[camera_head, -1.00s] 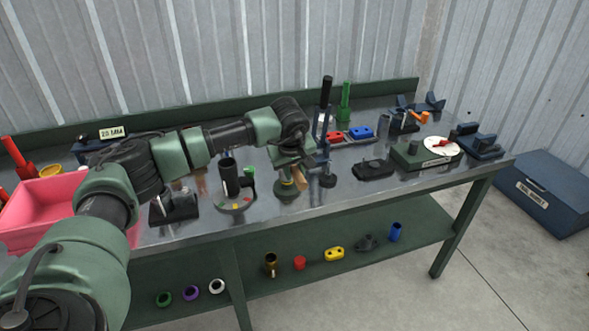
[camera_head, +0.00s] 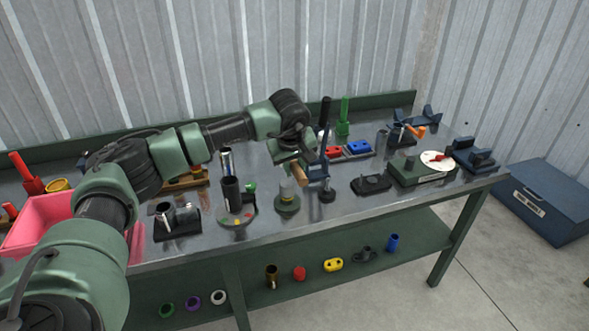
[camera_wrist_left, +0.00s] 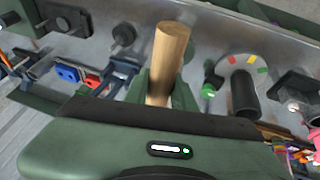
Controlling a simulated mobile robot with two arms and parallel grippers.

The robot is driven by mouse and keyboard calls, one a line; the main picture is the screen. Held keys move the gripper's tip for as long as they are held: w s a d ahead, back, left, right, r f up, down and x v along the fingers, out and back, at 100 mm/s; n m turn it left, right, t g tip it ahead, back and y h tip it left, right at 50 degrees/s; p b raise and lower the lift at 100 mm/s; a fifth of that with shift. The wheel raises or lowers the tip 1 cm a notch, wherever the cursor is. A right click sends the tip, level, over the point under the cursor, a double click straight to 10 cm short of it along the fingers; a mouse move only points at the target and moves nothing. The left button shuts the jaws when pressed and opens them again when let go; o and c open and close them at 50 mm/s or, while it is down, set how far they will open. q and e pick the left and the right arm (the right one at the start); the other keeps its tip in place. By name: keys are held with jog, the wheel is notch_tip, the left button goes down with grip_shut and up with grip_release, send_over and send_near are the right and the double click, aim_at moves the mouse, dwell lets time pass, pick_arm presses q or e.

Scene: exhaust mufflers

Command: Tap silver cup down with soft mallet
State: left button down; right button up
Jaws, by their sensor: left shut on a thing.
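My left gripper (camera_head: 296,160) is shut on a wooden handle (camera_head: 299,174), held above the middle of the bench. In the left wrist view the handle (camera_wrist_left: 168,62) sticks out from between the fingers of the gripper (camera_wrist_left: 164,92). The mallet's head is not clearly seen. Just below and left of the handle, a small silver-grey cup (camera_head: 286,187) stands upright on a round green base (camera_head: 287,204). The handle appears apart from the cup. In the left wrist view I cannot make out the cup. My right gripper is not in view.
A black tube on a round dial base (camera_head: 231,194) stands left of the cup. A dark upright press (camera_head: 326,150) stands close on the right. A pink bin (camera_head: 40,222) is at the left. Bare metal lies along the front edge.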

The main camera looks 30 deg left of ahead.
pick_arm(q)
notch_tip(320, 180, down, 8)
jog(key=b, duration=0.6)
notch_tip(320, 180, up, 8)
jog(key=p, duration=0.5)
jog(key=shift+f, duration=0.3)
jog(key=shift+f, duration=0.1)
notch_tip(320, 180, down, 8)
jog(key=b, duration=0.6)
notch_tip(320, 180, up, 8)
jog(key=p, duration=0.5)
jog(key=shift+p, duration=0.4)
jog(key=shift+f, duration=0.15)
